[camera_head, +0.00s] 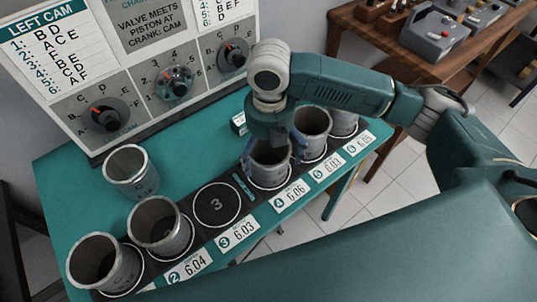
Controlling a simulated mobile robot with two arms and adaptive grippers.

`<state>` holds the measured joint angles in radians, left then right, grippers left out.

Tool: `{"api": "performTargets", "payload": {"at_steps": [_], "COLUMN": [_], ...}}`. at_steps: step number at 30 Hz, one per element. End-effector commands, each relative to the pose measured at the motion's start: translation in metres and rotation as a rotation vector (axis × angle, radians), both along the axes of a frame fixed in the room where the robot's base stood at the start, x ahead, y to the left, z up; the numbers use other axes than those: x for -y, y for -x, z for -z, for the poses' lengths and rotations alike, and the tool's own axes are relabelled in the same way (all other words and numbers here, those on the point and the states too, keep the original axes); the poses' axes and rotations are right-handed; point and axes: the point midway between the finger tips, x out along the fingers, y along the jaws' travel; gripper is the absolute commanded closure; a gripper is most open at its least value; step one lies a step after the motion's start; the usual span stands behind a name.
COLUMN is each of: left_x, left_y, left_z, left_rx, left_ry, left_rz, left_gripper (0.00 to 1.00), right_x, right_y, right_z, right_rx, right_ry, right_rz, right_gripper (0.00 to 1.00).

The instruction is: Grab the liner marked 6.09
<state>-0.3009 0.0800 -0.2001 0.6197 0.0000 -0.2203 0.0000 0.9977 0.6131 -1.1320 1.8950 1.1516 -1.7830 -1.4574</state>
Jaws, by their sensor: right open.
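My right gripper (271,147) points down over a grey metal liner (270,168) at the place labelled 4, 6.06. Its fingers are open, one on each side of the liner's rim; I cannot tell whether they touch it. Other liners stand upright at the near left end (120,272), at place 2 (160,232), at place 5 (312,125) and at the far right (344,122). Another liner (140,183) stands apart on the teal bench behind the row. Markings on the liners are too small to read; I see no legible 6.09. My left gripper is not in view.
A panel with dials (174,83) stands behind the bench (78,195). A small green box (239,123) sits behind the gripper. A wooden table (405,58) stands back right.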

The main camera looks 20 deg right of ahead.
Motion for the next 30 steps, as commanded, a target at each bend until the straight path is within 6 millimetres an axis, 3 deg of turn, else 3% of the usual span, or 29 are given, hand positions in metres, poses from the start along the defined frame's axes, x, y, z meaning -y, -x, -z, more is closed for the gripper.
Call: {"api": "performTargets", "payload": {"at_steps": [5, 13, 22, 30], "left_x": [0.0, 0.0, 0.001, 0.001], "left_y": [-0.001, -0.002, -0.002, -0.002], "left_z": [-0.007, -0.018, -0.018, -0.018], "left_rx": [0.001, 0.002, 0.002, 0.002], "left_ry": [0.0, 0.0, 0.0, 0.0], "left_rz": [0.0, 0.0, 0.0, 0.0], "left_gripper": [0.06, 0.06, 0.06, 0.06], "right_x": [0.0, -0.001, -0.001, -0.001], "right_y": [0.001, -0.002, -0.002, -0.002], "right_z": [0.014, 0.052, 0.058, 0.057], "right_rx": [-0.006, -0.003, -0.001, -0.002], "right_ry": [0.001, 0.002, 0.002, 0.001], "right_rz": [0.001, 0.001, -0.001, -0.001], "right_gripper": [0.0, 0.0, 0.0, 0.54]}}
